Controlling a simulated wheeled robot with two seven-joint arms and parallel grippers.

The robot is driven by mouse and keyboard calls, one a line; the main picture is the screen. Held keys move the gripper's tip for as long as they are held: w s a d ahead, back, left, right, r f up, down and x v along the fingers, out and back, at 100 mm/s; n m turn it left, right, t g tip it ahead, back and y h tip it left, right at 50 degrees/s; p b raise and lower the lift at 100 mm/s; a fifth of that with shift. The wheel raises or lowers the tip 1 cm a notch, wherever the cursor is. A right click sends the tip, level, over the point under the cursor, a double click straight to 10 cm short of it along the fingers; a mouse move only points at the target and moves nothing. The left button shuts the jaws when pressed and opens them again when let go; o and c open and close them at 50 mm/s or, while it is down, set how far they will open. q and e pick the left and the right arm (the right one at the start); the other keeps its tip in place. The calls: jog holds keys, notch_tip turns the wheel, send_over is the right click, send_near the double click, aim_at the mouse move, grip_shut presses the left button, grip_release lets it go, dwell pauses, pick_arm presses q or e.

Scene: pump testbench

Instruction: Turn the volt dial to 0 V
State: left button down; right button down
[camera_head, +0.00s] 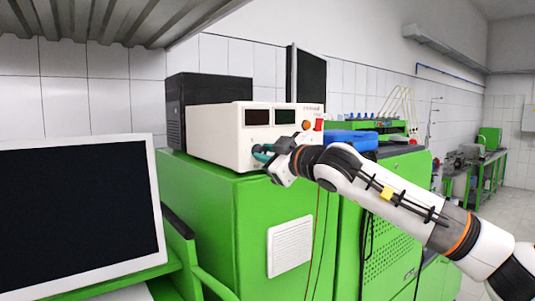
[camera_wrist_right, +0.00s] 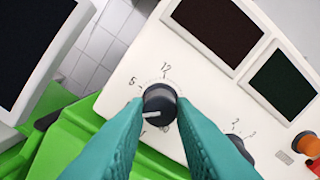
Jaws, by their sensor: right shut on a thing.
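The volt dial (camera_wrist_right: 160,100) is a round black knob with a white pointer line on the front of a white power supply (camera_head: 216,135). In the right wrist view, marks reading 5 and 12 show around it, and a lower mark is partly hidden by a finger. The pointer line aims to the lower left, below the 5 mark. My right gripper (camera_head: 262,153) has teal fingers, which are shut on the knob, one on each side. In the head view the gripper hides the dial. My left gripper is not in view.
A second dark knob (camera_wrist_right: 240,146) sits to the right of the volt dial, partly behind a finger. Two dark displays (camera_wrist_right: 214,30) are above. An orange button (camera_wrist_right: 306,144) is at the right. The supply stands on a green cabinet (camera_head: 205,215); a monitor (camera_head: 85,210) is at left.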

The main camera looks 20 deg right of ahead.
jog(key=shift+f, duration=0.4)
jog(key=c, duration=1.3)
grip_release()
jog(key=shift+r, duration=0.1)
jog(key=shift+o, duration=0.3)
jog(key=shift+r, duration=0.1)
jog(key=b+v, duration=0.4)
jog(key=v, duration=0.8)
jog(key=shift+o, duration=0.2)
jog(key=shift+r, duration=0.1)
